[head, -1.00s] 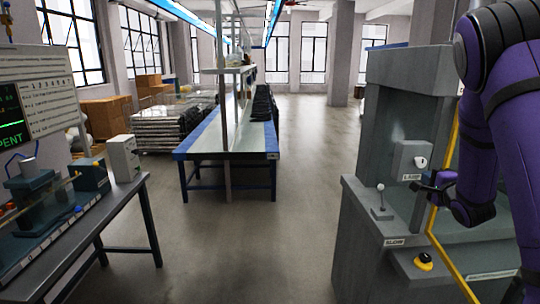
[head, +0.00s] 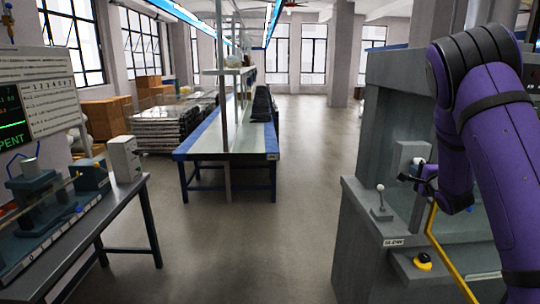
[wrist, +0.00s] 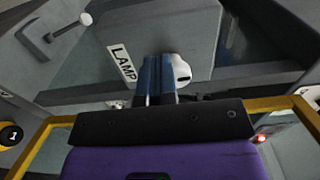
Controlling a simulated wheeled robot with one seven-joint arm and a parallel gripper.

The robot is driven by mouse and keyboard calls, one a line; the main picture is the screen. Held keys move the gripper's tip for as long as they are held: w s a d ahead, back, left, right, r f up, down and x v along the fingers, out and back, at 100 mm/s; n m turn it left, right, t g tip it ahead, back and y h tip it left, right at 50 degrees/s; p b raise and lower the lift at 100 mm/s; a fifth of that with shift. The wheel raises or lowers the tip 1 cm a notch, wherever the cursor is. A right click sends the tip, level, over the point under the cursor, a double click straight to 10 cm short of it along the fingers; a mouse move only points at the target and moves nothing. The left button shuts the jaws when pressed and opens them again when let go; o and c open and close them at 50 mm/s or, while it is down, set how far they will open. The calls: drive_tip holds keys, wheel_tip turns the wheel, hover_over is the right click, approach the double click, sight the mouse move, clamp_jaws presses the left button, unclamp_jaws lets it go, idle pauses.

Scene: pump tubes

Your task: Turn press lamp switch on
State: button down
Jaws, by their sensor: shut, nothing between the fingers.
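The lamp switch is a grey box (head: 408,152) on the side of the grey press at the right. In the wrist view its white round knob (wrist: 182,70) shows just right of my fingertips, and the LAMP label (wrist: 122,62) lies to their left. My gripper (head: 403,178) is at the lower part of the box in the head view and covers the label there. In the wrist view my gripper (wrist: 156,60) has its two blue fingers together, empty, right beside the knob. I cannot tell whether they touch it.
A small lever with a white ball (head: 380,188) stands above the SLOW label (head: 394,242). A yellow button (head: 423,261) sits lower on the press, and a yellow frame (head: 432,225) runs close to my gripper. The aisle floor at left is clear.

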drive_tip(key=shift+w+a+r, duration=0.15)
drive_tip(key=shift+w+r, duration=0.25)
drive_tip(key=shift+r, duration=0.35)
idle(0.4)
drive_tip(key=shift+w+r, duration=0.1)
drive_tip(key=shift+r, duration=0.95)
drive_tip(key=shift+a, duration=0.35)
drive_tip(key=s, duration=0.6)
drive_tip(key=shift+d+f, duration=0.25)
drive_tip(key=shift+f, duration=0.15)
drive_tip(key=shift+r, duration=0.1)
